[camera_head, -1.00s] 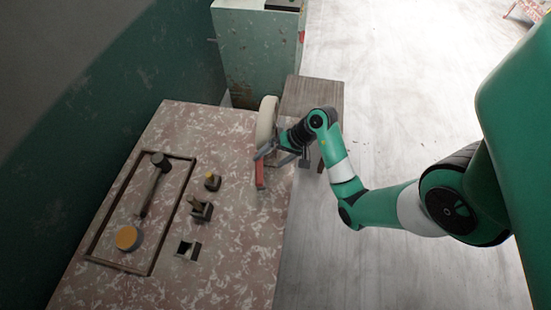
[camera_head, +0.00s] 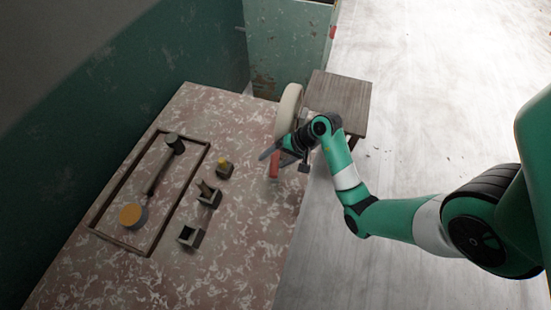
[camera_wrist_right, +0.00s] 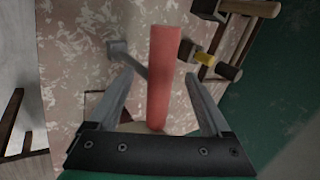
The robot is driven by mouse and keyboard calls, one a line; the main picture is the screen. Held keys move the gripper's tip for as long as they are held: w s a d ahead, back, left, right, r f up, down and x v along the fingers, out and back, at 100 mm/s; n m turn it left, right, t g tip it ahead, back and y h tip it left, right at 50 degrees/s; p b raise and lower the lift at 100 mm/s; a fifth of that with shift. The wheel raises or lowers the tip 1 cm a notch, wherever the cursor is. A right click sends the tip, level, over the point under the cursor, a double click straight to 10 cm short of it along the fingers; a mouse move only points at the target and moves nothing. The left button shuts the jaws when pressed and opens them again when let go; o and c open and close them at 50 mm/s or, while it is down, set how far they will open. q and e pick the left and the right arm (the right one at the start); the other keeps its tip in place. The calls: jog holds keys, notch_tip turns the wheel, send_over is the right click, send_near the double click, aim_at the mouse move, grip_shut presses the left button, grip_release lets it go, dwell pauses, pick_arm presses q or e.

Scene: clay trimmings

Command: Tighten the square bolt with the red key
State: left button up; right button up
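The red key's red handle (camera_head: 274,165) is near the right edge of the speckled table, by my right gripper (camera_head: 272,154). In the right wrist view the red handle (camera_wrist_right: 163,75) stands between the two fingers of my right gripper (camera_wrist_right: 160,90), with a gap on each side. The gripper is open and not closed on it. A grey shank with a square grey end (camera_wrist_right: 117,48) shows beside the handle; its join to the handle is hidden. I cannot tell which part is the square bolt. My left gripper is not in view.
A framed tray (camera_head: 208,150) on the table (camera_head: 245,270) holds a mallet (camera_head: 160,170) and a round yellow-topped tool (camera_head: 131,215). Small dark blocks (camera_head: 224,168) and an open square box (camera_head: 190,236) stand beside it. A pale wheel (camera_head: 288,110) and wooden stand (camera_head: 340,95) are behind my gripper.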

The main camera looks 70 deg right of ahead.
jog(key=c, duration=1.1)
jog(key=shift+s+a+r+m+h+p, duration=0.15)
jog(key=shift+m+h+p, duration=0.35)
jog(key=shift+m+p, duration=0.5)
jog(key=shift+o, duration=0.2)
jog(key=shift+m+h+p, duration=0.5)
jog(key=shift+m+p, duration=0.1)
jog(key=shift+f, duration=0.2)
jog(key=o, duration=1.4)
jog(key=shift+r, duration=0.1)
notch_tip(320, 180, up, 7)
jog(key=p, duration=0.8)
jog(key=shift+p, duration=0.35)
